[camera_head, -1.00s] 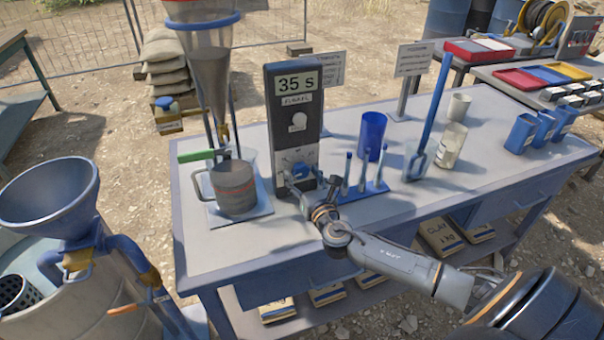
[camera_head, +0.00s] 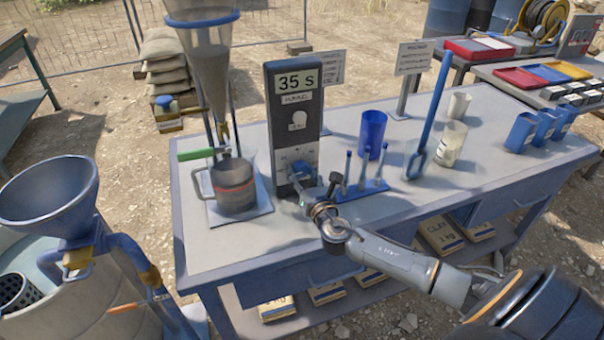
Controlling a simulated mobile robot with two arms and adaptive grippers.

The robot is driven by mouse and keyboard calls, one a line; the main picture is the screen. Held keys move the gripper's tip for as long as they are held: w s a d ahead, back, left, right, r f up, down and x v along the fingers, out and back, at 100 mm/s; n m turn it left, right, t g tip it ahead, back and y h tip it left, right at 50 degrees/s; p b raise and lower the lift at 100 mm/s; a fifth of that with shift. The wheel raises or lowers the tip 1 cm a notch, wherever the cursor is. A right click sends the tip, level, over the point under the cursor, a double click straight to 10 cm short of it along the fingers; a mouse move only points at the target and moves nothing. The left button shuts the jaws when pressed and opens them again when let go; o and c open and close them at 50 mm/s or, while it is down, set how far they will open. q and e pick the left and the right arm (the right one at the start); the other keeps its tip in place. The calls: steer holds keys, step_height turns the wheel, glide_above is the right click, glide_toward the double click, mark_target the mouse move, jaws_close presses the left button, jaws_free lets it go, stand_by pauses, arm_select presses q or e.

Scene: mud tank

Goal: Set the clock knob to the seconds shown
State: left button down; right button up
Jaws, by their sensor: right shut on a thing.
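The clock (camera_head: 283,130) is a tall dark box standing on the bench. Its display (camera_head: 296,82) reads 35 s. Its blue knob (camera_head: 301,167) is low on the front face, partly hidden by my right gripper. My right gripper (camera_head: 306,180) reaches the knob from the front right and is shut on it. The knob's pointer and scale marks are too small and covered to read. My left gripper is not in view.
A mud-filled cup (camera_head: 236,190) under a funnel (camera_head: 212,60) stands left of the clock. A blue rack (camera_head: 362,190) with upright rods is close on the right. A blue cup (camera_head: 372,135) stands behind it. The front left bench top is clear.

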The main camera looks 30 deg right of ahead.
steer(key=m+b, duration=0.1)
steer(key=m, duration=0.1)
steer(key=shift+m, duration=0.4)
steer(key=m+b, duration=0.1)
steer(key=m, duration=0.3)
steer(key=shift+a+m, duration=0.1)
steer(key=shift+m, duration=0.2)
steer(key=m, duration=0.3)
steer(key=shift+r+m+b, duration=0.15)
steer(key=shift+m+b, duration=0.15)
steer(key=shift+r+m, duration=0.1)
steer(key=shift+m, duration=1.4)
steer(key=o, duration=1.2)
steer(key=shift+c, duration=0.2)
